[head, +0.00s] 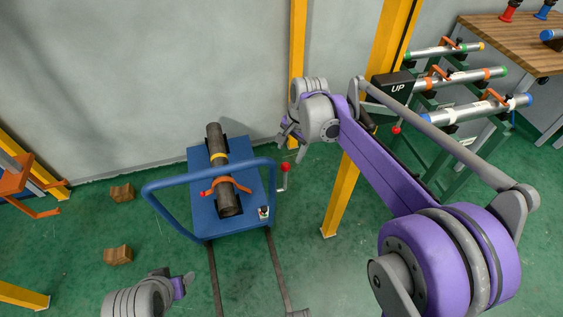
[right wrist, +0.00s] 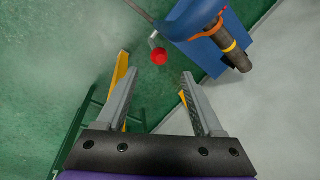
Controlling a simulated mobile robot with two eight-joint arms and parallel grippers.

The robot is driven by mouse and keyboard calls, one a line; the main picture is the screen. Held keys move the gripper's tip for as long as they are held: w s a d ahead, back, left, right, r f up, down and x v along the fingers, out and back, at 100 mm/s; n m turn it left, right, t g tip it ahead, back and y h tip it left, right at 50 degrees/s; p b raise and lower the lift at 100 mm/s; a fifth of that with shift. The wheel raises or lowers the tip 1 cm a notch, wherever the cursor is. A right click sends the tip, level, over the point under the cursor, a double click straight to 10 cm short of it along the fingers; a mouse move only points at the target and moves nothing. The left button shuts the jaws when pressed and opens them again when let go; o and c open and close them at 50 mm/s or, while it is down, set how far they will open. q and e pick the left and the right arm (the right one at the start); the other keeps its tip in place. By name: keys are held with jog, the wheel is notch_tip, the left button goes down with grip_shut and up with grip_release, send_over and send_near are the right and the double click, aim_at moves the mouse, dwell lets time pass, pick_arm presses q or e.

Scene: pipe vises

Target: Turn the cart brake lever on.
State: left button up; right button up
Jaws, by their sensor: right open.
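The blue cart (head: 235,225) stands on the green floor by the wall, with a blue push handle. A grey lever with a red ball knob (head: 285,167) shows at the cart's right side; the red knob is also in the right wrist view (right wrist: 159,57), near the blue cart (right wrist: 207,52). My right gripper (head: 288,135) is just above the lever in the head view. In its wrist view the open, empty jaws (right wrist: 157,76) point towards the knob, which appears just beyond the gap, apart from both fingers. My left gripper (head: 180,282) is at the bottom left; its jaw gap is unclear.
A dark pipe (head: 217,155) with a yellow band lies on the cart under an orange clamp (head: 227,186). A yellow post (head: 342,195) and an "UP" box (head: 393,87) stand right of the cart. Wooden blocks (head: 118,255) lie on the floor at left.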

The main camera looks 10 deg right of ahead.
aim_at(286, 164)
jog(key=f, duration=0.3)
jog(key=w+f, duration=0.1)
jog(key=f, duration=0.2)
jog(key=a+f, duration=0.1)
jog(key=f, duration=0.2)
jog(key=shift+w+f+b, duration=0.2)
jog(key=shift+f+b, duration=0.1)
jog(key=shift+b, duration=0.1)
grip_shut()
dwell(0.9)
